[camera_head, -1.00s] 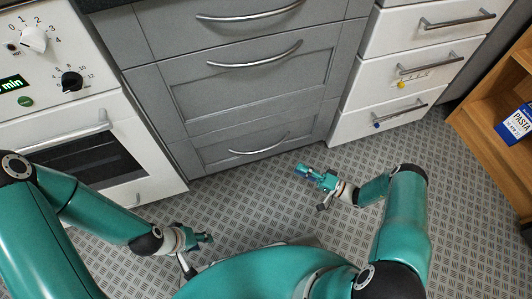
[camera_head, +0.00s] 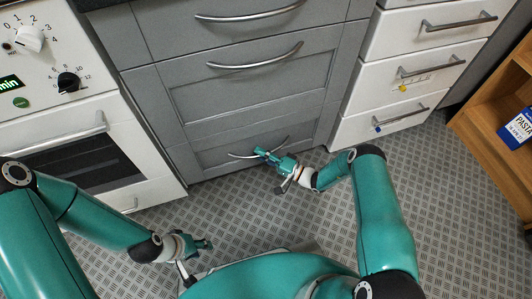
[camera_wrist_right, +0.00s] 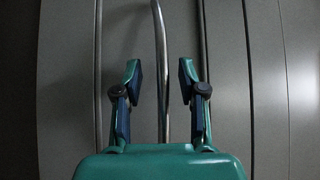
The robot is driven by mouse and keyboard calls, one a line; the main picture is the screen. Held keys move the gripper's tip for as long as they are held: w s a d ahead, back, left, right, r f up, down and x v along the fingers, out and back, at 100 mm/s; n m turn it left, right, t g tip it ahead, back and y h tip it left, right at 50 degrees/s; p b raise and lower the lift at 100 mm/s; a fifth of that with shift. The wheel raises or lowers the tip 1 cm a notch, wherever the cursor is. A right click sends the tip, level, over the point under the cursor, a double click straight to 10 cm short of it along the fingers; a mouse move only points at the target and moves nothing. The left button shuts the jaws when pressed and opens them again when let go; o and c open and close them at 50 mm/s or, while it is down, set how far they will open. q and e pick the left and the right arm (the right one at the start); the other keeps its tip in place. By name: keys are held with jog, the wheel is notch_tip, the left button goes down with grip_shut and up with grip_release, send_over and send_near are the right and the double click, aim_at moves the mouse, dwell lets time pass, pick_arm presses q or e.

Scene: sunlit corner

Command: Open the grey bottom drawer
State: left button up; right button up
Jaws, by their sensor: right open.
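The grey bottom drawer (camera_head: 215,158) is the lowest front of the grey cabinet and looks shut. Its curved metal handle (camera_head: 240,156) is partly hidden behind my right gripper in the head view. My right gripper (camera_head: 262,154) is at the handle's right part. In the right wrist view the handle (camera_wrist_right: 161,60) runs between the two fingers of my right gripper (camera_wrist_right: 161,82). The fingers are open, with a gap on both sides of the bar. My left gripper (camera_head: 207,244) is low over the floor in front of the oven, away from the drawer; its fingers are too small to read.
A white oven (camera_head: 75,150) stands left of the grey cabinet. White drawers (camera_head: 400,85) stand to the right, and a wooden shelf (camera_head: 495,110) with a blue pasta box (camera_head: 518,127) is at the far right. The patterned floor (camera_head: 460,220) in front is clear.

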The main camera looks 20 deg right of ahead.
jog(key=shift+w+a, duration=0.15)
grip_shut()
